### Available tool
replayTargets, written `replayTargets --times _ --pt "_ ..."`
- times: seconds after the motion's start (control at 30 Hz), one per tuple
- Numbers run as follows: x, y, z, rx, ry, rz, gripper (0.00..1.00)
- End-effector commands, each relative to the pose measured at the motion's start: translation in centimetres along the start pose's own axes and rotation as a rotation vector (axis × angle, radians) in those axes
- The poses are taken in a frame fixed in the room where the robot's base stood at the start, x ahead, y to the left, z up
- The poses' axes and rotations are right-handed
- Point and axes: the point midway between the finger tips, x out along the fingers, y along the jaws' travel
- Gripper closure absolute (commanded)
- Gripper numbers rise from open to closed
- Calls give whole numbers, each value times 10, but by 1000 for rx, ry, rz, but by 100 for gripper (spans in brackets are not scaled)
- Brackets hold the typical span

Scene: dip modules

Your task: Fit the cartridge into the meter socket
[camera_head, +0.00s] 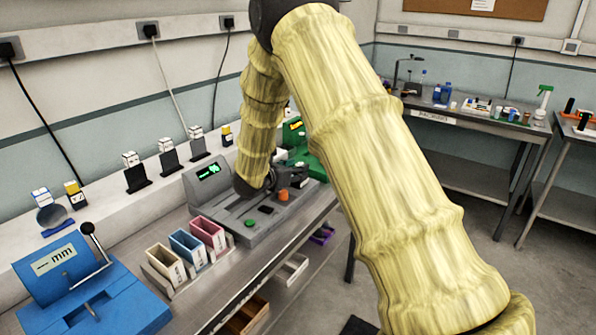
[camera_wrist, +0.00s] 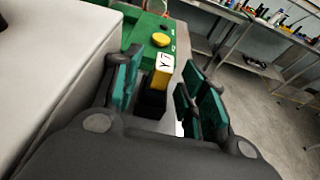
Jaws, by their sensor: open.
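In the wrist view my gripper (camera_wrist: 163,85) is open, with a green-padded finger on each side. A yellow cartridge with a white label reading "Y7" (camera_wrist: 164,63) is seen between and just beyond the fingers, with a dark part below it. I cannot tell whether the fingers touch it. A green device with a yellow button (camera_wrist: 161,39) stands behind it. In the head view a grey meter with a lit green display (camera_head: 210,172) stands on the bench. My arm covers part of it, and I cannot make out which opening is the meter socket.
A blue device (camera_head: 85,285) with a lever stands at the front left. Cream, blue and pink bins (camera_head: 207,233) sit beside the meter. Several small blocks on black stands (camera_head: 137,178) line the back ledge. A far bench (camera_head: 470,124) stands at the right.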

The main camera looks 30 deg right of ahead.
Motion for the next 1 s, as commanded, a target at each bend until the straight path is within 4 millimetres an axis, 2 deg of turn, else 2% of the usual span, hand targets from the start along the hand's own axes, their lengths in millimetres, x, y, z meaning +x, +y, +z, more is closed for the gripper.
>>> replayTargets --times 0.3,0.5,0.7,1.0 --pt "-58 0 -2 0 0 1 58" --pt "-87 0 -2 0 0 1 58" --pt "-101 0 0 -1 -1 0 58" --pt "-103 0 0 -1 -1 0 58"
